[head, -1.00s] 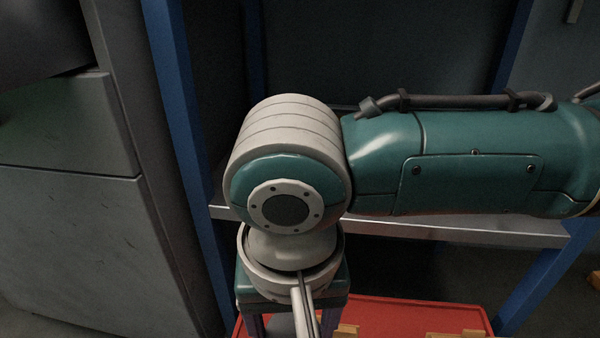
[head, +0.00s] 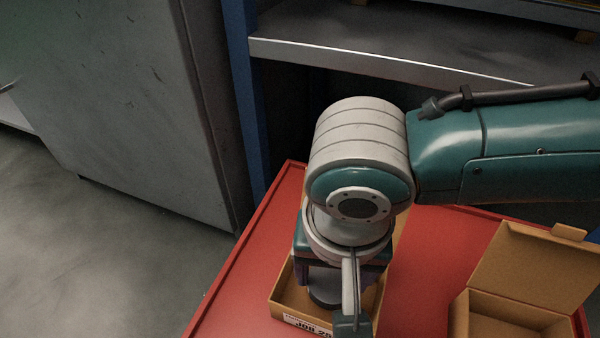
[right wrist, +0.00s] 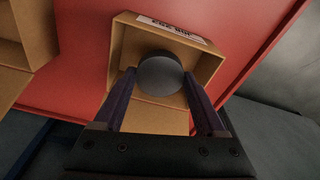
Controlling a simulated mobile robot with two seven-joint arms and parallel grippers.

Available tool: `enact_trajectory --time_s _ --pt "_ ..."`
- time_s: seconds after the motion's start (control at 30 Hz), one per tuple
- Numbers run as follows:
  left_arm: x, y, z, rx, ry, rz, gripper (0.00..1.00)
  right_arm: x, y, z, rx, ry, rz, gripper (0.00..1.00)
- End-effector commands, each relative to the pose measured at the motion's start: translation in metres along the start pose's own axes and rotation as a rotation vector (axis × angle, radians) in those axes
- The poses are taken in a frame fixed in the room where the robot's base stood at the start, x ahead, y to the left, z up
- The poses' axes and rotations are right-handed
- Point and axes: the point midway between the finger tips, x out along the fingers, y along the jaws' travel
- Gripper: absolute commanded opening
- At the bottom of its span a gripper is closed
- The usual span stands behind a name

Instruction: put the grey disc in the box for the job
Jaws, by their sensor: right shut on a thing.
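The grey disc (right wrist: 160,74) is between the fingers of my right gripper (right wrist: 163,88) in the right wrist view. In the head view the disc (head: 325,297) shows partly under my right gripper (head: 335,290), which is shut on it. Gripper and disc are over an open cardboard box (head: 287,290) with a white label reading "JOB" and a number I cannot read fully. The box (right wrist: 118,45) also shows around the disc in the right wrist view. I cannot tell whether the disc touches the box floor. My left gripper is not in view.
A second open cardboard box (head: 530,268) with its lid up stands to the right on the red cart top (head: 425,260). A metal shelf (head: 400,62) with a blue post (head: 243,110) stands behind. A grey cabinet (head: 130,90) is at the left.

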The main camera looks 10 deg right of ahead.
Motion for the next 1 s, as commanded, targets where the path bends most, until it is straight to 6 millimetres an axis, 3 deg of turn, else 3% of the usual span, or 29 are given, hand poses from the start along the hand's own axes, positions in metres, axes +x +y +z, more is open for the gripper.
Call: enact_trajectory --time_s 0.3,0.73,0.77,1.0 --pt "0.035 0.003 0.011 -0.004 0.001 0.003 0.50 0.043 -0.001 0.004 0.001 0.002 -0.001 0.00" --pt "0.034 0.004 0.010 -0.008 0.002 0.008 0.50 0.046 -0.001 0.005 0.001 0.001 -0.001 0.00" --pt "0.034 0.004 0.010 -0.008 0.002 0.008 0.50 0.046 0.000 0.005 0.001 0.000 0.000 0.76" --pt "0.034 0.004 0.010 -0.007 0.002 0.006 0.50 0.046 0.000 0.005 0.001 0.001 0.000 1.00"
